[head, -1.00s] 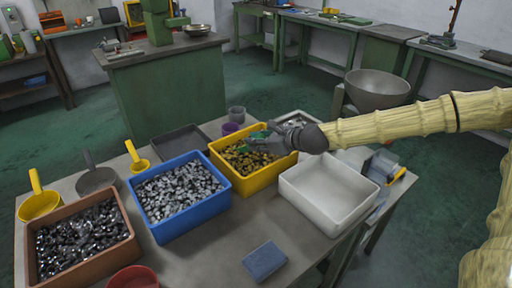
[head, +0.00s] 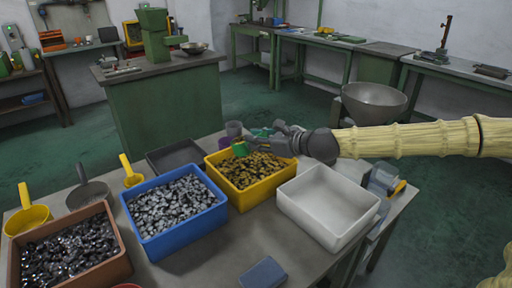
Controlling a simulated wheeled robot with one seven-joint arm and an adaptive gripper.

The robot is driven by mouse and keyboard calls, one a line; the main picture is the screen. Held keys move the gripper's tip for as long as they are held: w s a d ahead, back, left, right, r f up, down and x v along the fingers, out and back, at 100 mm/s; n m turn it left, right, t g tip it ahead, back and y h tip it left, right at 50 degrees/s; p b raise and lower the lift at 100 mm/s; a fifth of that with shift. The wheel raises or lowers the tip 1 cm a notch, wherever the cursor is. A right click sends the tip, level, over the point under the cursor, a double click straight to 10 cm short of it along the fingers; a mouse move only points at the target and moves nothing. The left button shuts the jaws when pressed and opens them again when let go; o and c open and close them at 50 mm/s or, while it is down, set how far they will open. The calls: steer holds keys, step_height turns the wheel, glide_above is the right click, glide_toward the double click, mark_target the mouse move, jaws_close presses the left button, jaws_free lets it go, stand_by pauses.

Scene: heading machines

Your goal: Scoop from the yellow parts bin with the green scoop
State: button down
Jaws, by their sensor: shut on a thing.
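The yellow parts bin (head: 240,201) stands on the table between the blue bin and the white bin. It is filled with small brass-coloured parts (head: 250,170). My gripper (head: 273,137) is over the back part of the yellow bin, with my arm coming in from the right. It is shut on the green scoop (head: 240,148), whose bowl shows to the left of my fingers, above the bin's back left area. My fingers hide much of the handle. I cannot tell whether the scoop holds any parts.
A blue bin (head: 178,240) of grey parts and a brown bin (head: 92,275) of dark parts stand left. An empty white bin (head: 310,229) stands right.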

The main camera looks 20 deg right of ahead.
steer(key=shift+t+y, duration=0.3)
steer(key=shift+t, duration=0.1)
steer(key=shift+s+d+r+b, duration=0.1)
steer(key=shift+s+r+b, duration=0.1)
steer(key=shift+r, duration=0.95)
steer(key=shift+s+d+r+b, duration=0.1)
steer(key=shift+s+r+b, duration=0.05)
steer(key=shift+r, duration=0.95)
